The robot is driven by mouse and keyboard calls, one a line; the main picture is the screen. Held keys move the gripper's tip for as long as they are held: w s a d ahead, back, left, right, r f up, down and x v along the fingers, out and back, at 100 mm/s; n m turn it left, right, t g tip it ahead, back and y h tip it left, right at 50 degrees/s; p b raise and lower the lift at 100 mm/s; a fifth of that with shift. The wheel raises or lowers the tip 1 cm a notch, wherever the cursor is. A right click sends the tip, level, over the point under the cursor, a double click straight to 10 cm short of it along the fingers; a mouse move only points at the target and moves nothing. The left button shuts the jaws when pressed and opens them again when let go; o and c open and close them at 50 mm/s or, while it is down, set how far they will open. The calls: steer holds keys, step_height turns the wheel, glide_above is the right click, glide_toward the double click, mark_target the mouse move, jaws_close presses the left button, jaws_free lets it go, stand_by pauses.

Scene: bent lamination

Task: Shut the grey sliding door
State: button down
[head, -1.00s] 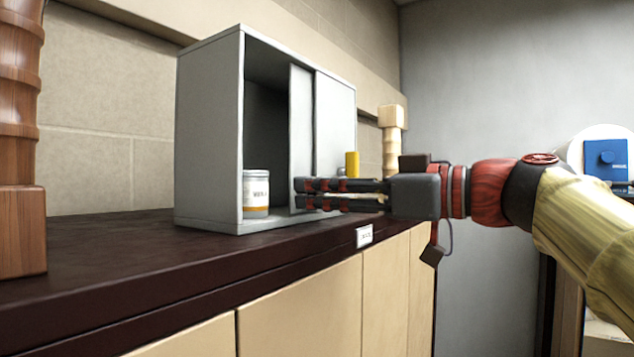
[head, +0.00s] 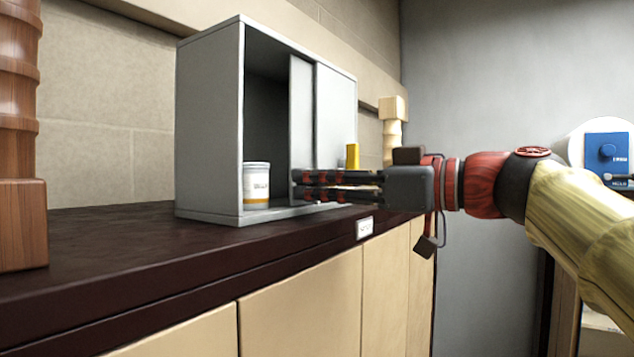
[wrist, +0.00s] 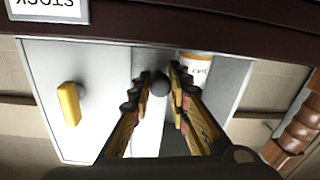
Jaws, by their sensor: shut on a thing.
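The grey sliding door (head: 301,112) is the inner panel of a grey cabinet (head: 208,130). It stands partly behind the fixed-looking front panel (head: 335,118), and the cabinet's left part is open. My gripper (head: 296,184) reaches in from the right at the door's lower part. In the wrist view, which is upside down, my gripper (wrist: 160,75) has its fingers on either side of a dark round knob (wrist: 160,84) on the door (wrist: 148,125). It is shut on that knob. The knob is hidden in the head view.
A white jar (head: 257,184) stands inside the open part, left of my fingers. A yellow handle (head: 352,157) sticks out from the front panel, close above my gripper. A wooden post (head: 20,130) stands at the left of the dark countertop (head: 130,240).

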stand_by(0.4)
steer(key=shift+s+a+f+b, duration=0.15)
steer(key=shift+s+a+b, duration=0.15)
steer(key=shift+b, duration=0.25)
steer(key=s+a+b, duration=0.2)
steer(key=s+b, duration=0.1)
steer(key=s+a+b, duration=0.1)
steer(key=shift+s+a+b, duration=0.25)
steer(key=shift+s+b, duration=0.1)
steer(key=shift+s+a, duration=0.2)
steer(key=shift+r, duration=0.2)
steer(key=c, duration=1.9)
jaws_free()
steer(key=shift+d, duration=0.1)
